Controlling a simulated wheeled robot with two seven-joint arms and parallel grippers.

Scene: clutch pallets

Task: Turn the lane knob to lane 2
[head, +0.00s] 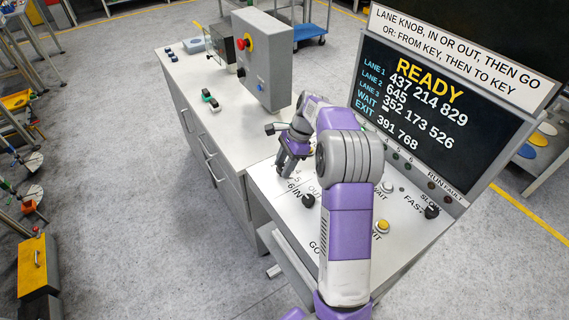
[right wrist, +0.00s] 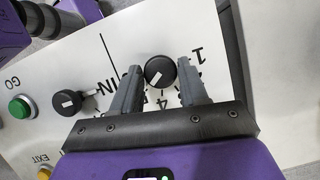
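The lane knob (right wrist: 160,72) is a round black dial with a white pointer mark, seen in the right wrist view on the white panel. Its mark slants down and left in that view, on the side of the printed 4; the exact lane is unclear. My right gripper (right wrist: 160,74) is open, with one grey finger on each side of the knob and a visible gap to it. In the head view my right gripper (head: 291,160) is over the panel's far left part and hides the knob. My left gripper is not in view.
The in/out knob (right wrist: 66,103) and green GO button (right wrist: 20,107) are nearby. The display (head: 420,100) reads READY. The panel also bears a yellow EXIT button (head: 383,226) and a speed knob (head: 432,212). A grey box with a red button (head: 245,42) stands behind.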

